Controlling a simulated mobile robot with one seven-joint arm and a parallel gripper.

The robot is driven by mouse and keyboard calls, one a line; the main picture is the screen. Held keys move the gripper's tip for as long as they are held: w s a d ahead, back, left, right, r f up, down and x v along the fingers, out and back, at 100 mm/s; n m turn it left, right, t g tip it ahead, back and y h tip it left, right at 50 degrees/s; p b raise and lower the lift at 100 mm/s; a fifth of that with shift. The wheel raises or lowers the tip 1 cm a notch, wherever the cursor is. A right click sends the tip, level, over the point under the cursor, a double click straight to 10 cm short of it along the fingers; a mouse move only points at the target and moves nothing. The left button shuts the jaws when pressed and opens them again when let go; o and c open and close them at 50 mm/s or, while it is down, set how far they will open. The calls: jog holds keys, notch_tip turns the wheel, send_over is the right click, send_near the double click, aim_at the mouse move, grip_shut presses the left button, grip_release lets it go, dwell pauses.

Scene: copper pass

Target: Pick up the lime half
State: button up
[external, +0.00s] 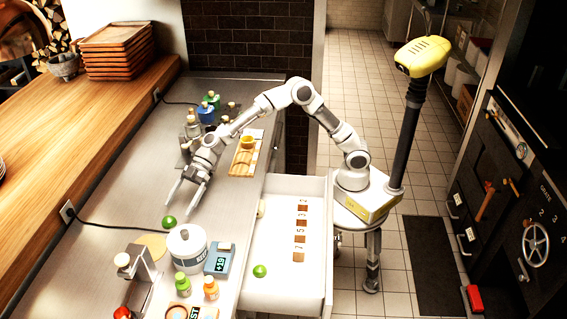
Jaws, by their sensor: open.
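Two small green limes show in the external view. One lime (169,221) lies on the steel counter, and the other lime (260,271) lies in the open white drawer. They are too small to tell for certain which is a cut half. My gripper (181,208) is open and empty, its two fingers apart and pointing down towards the counter. Its fingertips are just above and beside the lime on the counter, a little further back in the picture. I cannot tell how high they are above the steel.
The open drawer (318,240) holds a row of numbered brown squares. A white canister (187,248), a blue scale (219,259) and small bottles stand at the front. Several bottles and a wooden tray (241,163) sit further back. A black cable crosses the counter at left.

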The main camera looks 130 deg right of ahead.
aim_at(172, 216)
jog(key=x, duration=0.4)
jog(key=shift+w+d+r, duration=0.1)
jog(key=shift+w+r, duration=0.05)
jog(key=c, duration=0.9)
jog(key=shift+r, duration=0.1)
